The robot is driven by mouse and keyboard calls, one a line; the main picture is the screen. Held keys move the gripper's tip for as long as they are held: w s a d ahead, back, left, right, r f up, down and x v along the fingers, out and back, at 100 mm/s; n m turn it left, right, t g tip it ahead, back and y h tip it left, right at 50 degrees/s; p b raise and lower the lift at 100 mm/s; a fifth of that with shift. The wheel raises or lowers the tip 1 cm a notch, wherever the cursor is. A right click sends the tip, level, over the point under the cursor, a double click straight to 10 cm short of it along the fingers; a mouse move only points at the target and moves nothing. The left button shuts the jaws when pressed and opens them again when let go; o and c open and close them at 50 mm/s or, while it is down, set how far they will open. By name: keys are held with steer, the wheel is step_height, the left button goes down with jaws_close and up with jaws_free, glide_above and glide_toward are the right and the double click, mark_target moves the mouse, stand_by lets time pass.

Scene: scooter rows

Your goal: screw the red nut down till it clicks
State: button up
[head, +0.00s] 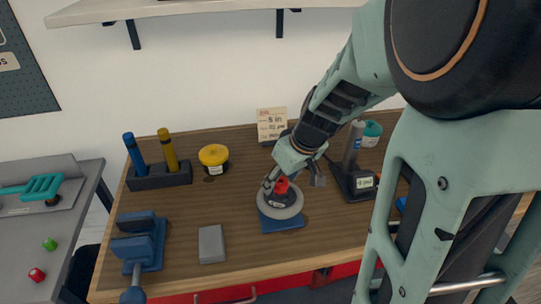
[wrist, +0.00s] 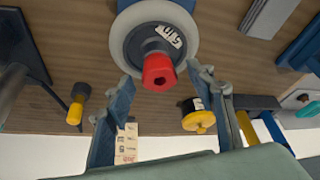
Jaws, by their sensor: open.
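The red nut (head: 282,185) sits at the top centre of a round grey wheel (head: 283,211), which lies on a blue base on the wooden bench. In the wrist view the red nut (wrist: 159,70) shows its dark hole and stands on a dark hub with a white label on the wheel (wrist: 126,42). My gripper (head: 279,178) is over the wheel. In the wrist view my gripper (wrist: 163,78) is open, with one finger on each side of the nut and a visible gap to both. How far down the nut sits on its thread cannot be seen.
A dark stand (head: 355,180) with an upright grey tool is close right of my gripper. A yellow-lidded pot (head: 214,156), a holder (head: 160,177) with blue and yellow sticks, a blue vise (head: 140,245) and a grey block (head: 211,244) are to the left. A note card (head: 272,124) stands behind.

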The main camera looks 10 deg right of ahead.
steer(key=c, duration=1.2)
steer(key=shift+r+m+h+p, duration=0.15)
steer(key=shift+m+h+p, duration=0.35)
steer(key=shift+m+p, duration=1.25)
steer(key=shift+m+t+h+p, duration=0.3)
steer(key=shift+m+h+p, duration=0.5)
steer(key=shift+p, duration=2.45)
steer(key=shift+m, duration=0.65)
steer(key=shift+m+h, duration=0.3)
steer(key=shift+m, duration=0.6)
